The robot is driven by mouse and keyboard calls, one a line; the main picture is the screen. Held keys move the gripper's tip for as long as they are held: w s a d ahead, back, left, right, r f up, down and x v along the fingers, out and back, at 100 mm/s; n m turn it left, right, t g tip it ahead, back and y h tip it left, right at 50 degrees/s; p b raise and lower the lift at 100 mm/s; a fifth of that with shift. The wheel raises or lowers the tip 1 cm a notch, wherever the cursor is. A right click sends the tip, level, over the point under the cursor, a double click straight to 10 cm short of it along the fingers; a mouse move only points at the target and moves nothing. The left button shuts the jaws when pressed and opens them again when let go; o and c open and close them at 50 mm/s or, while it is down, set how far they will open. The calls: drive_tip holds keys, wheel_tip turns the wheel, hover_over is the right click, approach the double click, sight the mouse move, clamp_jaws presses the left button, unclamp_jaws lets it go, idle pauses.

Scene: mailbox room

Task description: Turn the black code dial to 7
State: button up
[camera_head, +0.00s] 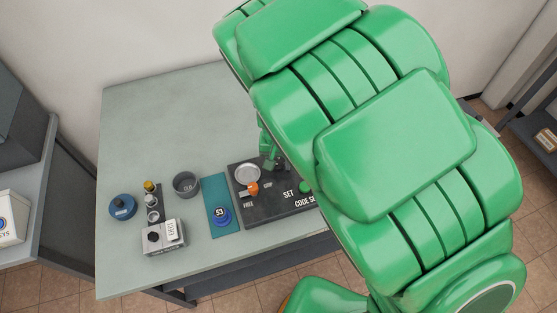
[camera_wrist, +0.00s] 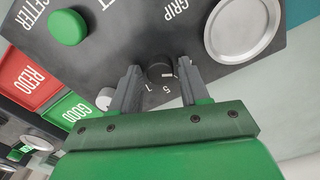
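The black code dial (camera_wrist: 160,72) sits on the dark code setter panel (camera_wrist: 225,68) in the wrist view, with small white numerals on the panel beside it. A white mark shows on its rim; which number it points at is too small to tell. My gripper (camera_wrist: 159,68) has one finger on each side of the dial. The fingers are apart, with narrow gaps seeming to show beside the dial; firm contact cannot be made out. In the head view the panel (camera_head: 276,208) lies on the table, and my green arm hides part of it.
A green button (camera_wrist: 67,27) and a round silver plate (camera_wrist: 240,28) are on the panel. Red REDO (camera_wrist: 35,75) and green GOOD (camera_wrist: 68,112) areas lie beside it. The table (camera_head: 150,115) also holds a blue mat (camera_head: 213,190) and a grey cup (camera_head: 185,184). Its back left is clear.

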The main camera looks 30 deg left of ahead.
drive_tip(key=c, duration=0.8)
drive_tip(key=shift+o, duration=0.2)
drive_tip(key=shift+m, duration=0.5)
drive_tip(key=m, duration=0.8)
drive_tip(key=shift+m, duration=0.3)
drive_tip(key=m, duration=1.3)
drive_tip(key=shift+m, duration=0.3)
drive_tip(key=o, duration=1.1)
drive_tip(key=shift+c, duration=0.2)
